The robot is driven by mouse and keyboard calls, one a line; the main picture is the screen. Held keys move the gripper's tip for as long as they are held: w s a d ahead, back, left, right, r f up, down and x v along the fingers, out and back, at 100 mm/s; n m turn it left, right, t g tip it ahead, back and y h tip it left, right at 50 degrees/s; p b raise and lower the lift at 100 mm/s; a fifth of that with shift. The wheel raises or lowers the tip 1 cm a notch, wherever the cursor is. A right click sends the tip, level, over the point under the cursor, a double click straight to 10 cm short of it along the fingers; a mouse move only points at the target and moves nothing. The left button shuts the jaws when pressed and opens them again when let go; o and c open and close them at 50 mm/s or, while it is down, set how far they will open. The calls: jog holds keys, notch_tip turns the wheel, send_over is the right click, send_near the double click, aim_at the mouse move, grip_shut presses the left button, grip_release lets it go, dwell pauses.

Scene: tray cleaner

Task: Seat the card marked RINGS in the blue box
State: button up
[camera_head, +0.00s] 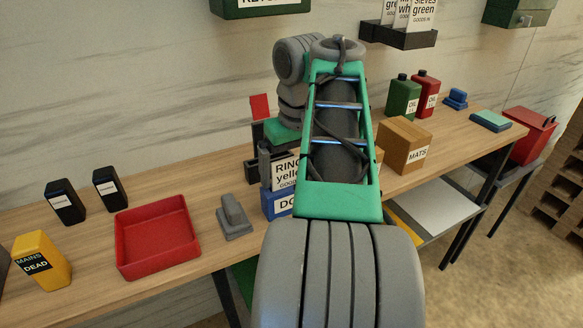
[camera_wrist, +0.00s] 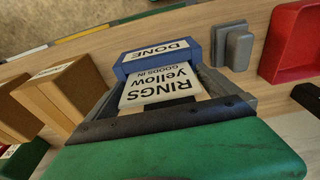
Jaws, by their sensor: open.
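The white card marked RINGS yellow (camera_head: 285,171) stands in the blue box (camera_head: 277,204), behind the box's front wall. My arm hides its right part in the head view. In the wrist view the card (camera_wrist: 160,86) shows upside down, with the blue box (camera_wrist: 134,65) and its DONE label beyond it. My gripper (camera_wrist: 163,80) is open, with one finger on each side of the card and gaps beside it. Its fingertips reach close to the box. Whether the card's lower edge touches the box floor is hidden.
A grey block (camera_head: 234,217) and a red tray (camera_head: 158,236) stand left of the box. A cardboard MATS box (camera_head: 404,143) stands to its right. A dark holder with a red piece (camera_head: 260,107) is close behind.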

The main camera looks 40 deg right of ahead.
notch_tip(320, 180, up, 12)
jog(key=s+p, duration=0.1)
jog(key=p, duration=0.8)
jog(key=shift+s+a, duration=0.2)
jog(key=shift+s, duration=0.15)
jog(key=shift+f, duration=0.15)
